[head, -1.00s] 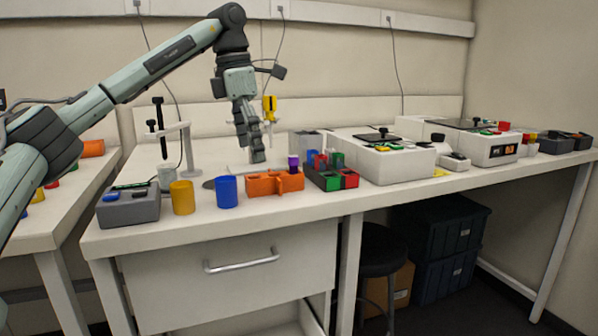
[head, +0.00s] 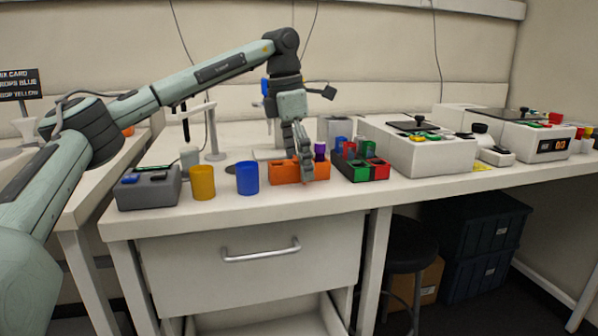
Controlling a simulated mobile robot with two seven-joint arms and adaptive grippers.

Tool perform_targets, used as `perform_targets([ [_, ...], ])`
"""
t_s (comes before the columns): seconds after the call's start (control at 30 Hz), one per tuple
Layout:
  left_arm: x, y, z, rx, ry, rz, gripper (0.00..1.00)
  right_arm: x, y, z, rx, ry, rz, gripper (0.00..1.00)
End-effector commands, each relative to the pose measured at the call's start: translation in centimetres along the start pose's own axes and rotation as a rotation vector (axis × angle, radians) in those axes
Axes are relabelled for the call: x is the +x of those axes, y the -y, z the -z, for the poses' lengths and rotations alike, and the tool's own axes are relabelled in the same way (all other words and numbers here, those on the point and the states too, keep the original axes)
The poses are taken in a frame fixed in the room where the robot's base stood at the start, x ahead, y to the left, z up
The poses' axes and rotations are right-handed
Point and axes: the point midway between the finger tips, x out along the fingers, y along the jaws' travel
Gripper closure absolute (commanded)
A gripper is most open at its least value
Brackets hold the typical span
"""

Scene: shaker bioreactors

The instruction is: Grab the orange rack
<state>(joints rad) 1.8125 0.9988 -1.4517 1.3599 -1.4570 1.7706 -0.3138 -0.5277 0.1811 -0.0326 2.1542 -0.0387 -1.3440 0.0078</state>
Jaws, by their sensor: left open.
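The orange rack (head: 284,172) stands on the white bench near its front edge, with a purple piece (head: 320,151) at its back right. My left gripper (head: 304,172) points down at the right part of the rack, and its fingers cover some of the front there. The gripper is open. I cannot tell whether the fingers touch the rack or stand just in front of it. My right gripper is not in view.
A blue cup (head: 247,178), a yellow cup (head: 202,182) and a grey box (head: 148,189) stand left of the rack. A red, green and black rack (head: 361,170) sits close on its right. White shaker machines (head: 420,152) stand farther right.

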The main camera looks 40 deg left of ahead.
Motion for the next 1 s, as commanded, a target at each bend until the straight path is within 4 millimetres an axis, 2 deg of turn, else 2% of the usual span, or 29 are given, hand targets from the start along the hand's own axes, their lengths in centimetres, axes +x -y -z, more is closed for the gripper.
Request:
perform_targets([
  [0.13,-0.03,0.0,-0.01,0.0,0.0,0.0,0.0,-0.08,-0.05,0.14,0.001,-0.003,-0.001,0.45],
  [0.57,-0.06,0.0,-0.02,0.001,0.0,0.0,0.53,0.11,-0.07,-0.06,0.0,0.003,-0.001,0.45],
  [0.87,-0.25,0.0,-0.07,0.001,0.001,-0.001,0.55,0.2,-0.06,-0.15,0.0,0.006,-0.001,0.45],
  [1.0,-0.99,0.0,-0.24,0.002,0.003,-0.002,0.55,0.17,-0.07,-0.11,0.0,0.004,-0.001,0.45],
])
